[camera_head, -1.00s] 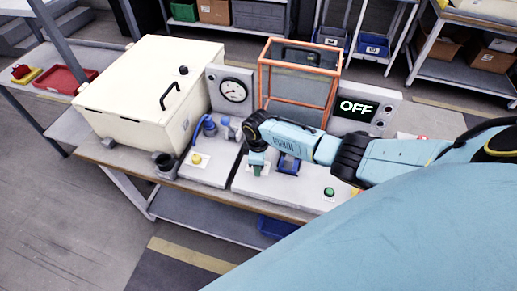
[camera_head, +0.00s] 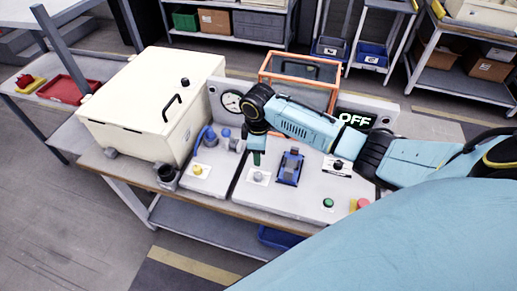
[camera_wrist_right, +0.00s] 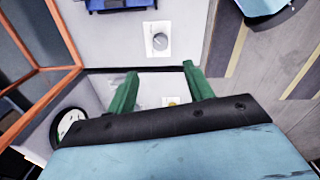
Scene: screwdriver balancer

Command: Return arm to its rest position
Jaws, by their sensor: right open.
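My right arm (camera_head: 310,125) comes in from the right in the head view, bent over the workbench. Its right gripper (camera_head: 256,157) points down above the bench, close to a grey knob (camera_head: 258,177) on a white plate. In the right wrist view the two green fingers of the right gripper (camera_wrist_right: 160,85) are spread apart with nothing between them. The grey knob (camera_wrist_right: 160,41) shows beyond the fingers there, apart from them. My left gripper is not in view.
A cream box (camera_head: 140,110), a gauge (camera_head: 231,102), an orange-framed case (camera_head: 300,75) and an OFF display (camera_head: 356,120) stand along the bench. A blue fixture (camera_head: 289,167), a green button (camera_head: 328,203) and a yellow button (camera_head: 197,170) sit in front. Free floor lies at left.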

